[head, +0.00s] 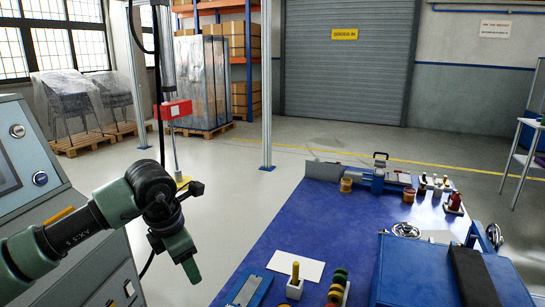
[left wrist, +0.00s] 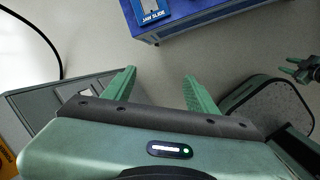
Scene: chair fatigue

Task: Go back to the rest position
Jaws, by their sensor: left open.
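My left gripper (head: 188,262) hangs at the end of my left arm in the head view, left of the blue-topped workbench (head: 255,250) and apart from it. In the left wrist view my left gripper (left wrist: 160,88) has its two green fingers wide apart, with only grey floor between them. It is open and empty. What looks like my right gripper (left wrist: 302,68) shows small at the right edge of the left wrist view. Its jaw opening is too small to judge.
A grey machine console (head: 50,190) stands close on the left. A red box (head: 173,109) on a post is behind my left wrist. The bench holds a blue case (head: 400,270), a vise-like device (head: 375,180) and several small parts.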

